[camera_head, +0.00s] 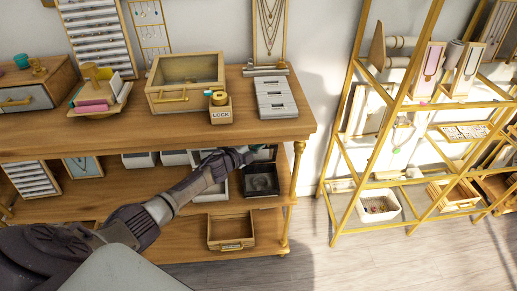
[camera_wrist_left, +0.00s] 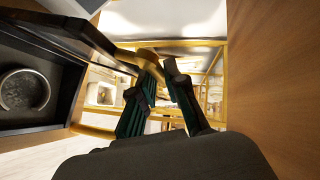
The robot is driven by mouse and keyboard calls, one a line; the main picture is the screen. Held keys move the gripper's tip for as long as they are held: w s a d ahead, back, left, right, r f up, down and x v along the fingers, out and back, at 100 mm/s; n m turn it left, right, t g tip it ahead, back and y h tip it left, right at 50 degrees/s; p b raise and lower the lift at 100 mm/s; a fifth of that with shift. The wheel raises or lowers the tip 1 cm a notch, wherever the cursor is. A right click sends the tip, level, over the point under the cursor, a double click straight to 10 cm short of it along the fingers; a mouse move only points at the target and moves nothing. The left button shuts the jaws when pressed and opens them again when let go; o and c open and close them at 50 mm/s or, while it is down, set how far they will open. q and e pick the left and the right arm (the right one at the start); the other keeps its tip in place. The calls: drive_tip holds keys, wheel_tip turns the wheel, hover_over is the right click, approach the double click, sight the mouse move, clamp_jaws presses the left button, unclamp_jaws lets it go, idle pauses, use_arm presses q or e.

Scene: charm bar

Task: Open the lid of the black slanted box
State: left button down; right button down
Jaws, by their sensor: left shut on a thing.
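The black slanted box (camera_head: 262,187) sits on the lower shelf near its right end. Its dark interior is exposed, and in the left wrist view the box (camera_wrist_left: 58,115) shows a round dark piece inside. Its lid (camera_head: 265,153) appears raised above the box; in the left wrist view a black bar, likely the lid's edge (camera_wrist_left: 75,36), runs to the fingers. My left gripper (camera_head: 247,157) reaches under the tabletop at the raised lid. In the left wrist view, the gripper (camera_wrist_left: 161,70) is shut on what appears to be the lid; the contact is partly hidden. My right gripper is not in view.
The wooden tabletop (camera_head: 140,128) overhangs the shelf closely above my left gripper. A gold table leg (camera_head: 298,165) stands just right of the box. White trays sit behind my arm. A wooden tray (camera_head: 230,231) lies on the shelf below. A gold rack (camera_head: 350,150) stands further right.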

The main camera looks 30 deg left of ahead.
use_arm(q)
drive_tip(key=shift+w+a+r, duration=0.25)
drive_tip(key=shift+w+r, duration=0.05)
drive_tip(key=shift+w, duration=0.25)
drive_tip(key=c, duration=1.5)
unclamp_jaws()
drive_tip(key=shift+r, duration=0.1)
drive_tip(key=shift+o, duration=0.2)
drive_tip(key=shift+s+a, duration=0.2)
drive_tip(key=shift+s, duration=0.35)
drive_tip(key=v, duration=1.1)
